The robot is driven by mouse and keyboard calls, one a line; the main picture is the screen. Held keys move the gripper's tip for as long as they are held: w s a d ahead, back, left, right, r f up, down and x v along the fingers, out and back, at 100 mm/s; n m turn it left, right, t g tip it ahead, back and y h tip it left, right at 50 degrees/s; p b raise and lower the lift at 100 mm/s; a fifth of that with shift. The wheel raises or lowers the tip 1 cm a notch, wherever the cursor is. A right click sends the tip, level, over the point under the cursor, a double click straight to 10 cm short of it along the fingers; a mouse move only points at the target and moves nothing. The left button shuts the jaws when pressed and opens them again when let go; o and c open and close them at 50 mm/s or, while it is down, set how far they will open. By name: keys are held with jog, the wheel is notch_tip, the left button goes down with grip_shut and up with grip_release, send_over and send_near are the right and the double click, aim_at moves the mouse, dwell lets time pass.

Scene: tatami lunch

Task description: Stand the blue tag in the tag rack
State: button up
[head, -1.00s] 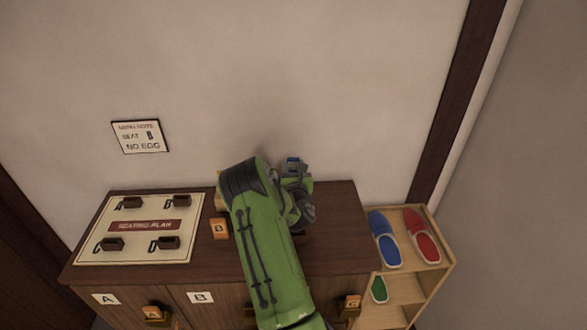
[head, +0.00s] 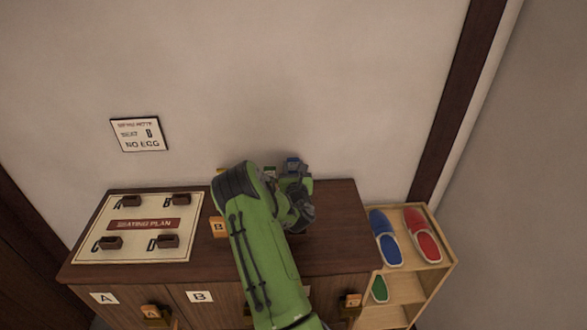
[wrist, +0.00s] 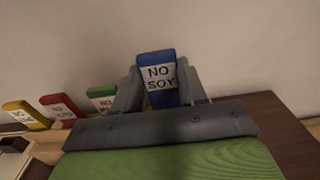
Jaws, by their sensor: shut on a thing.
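The blue tag (wrist: 158,78) reads "NO SOY". It stands upright between the two fingers of my gripper (wrist: 160,90) in the wrist view, and the gripper is shut on it. The tag rack and the blue tag's lower end are hidden by my gripper.
A seating plan board (head: 115,245) with small dark holders lies on the left of the cabinet top (head: 335,235). An orange B tag (head: 218,227) is beside my arm. A shoe shelf (head: 407,288) with slippers stands right. The wall is close behind.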

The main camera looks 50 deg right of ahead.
jog(key=shift+f, duration=0.1)
jog(key=shift+f+b, duration=0.7)
jog(key=shift+b, duration=0.1)
dwell(0.6)
jog(key=shift+f+b, duration=0.35)
jog(key=shift+b, duration=0.05)
jog(key=shift+f, duration=0.15)
dwell(0.4)
jog(key=o, duration=1.7)
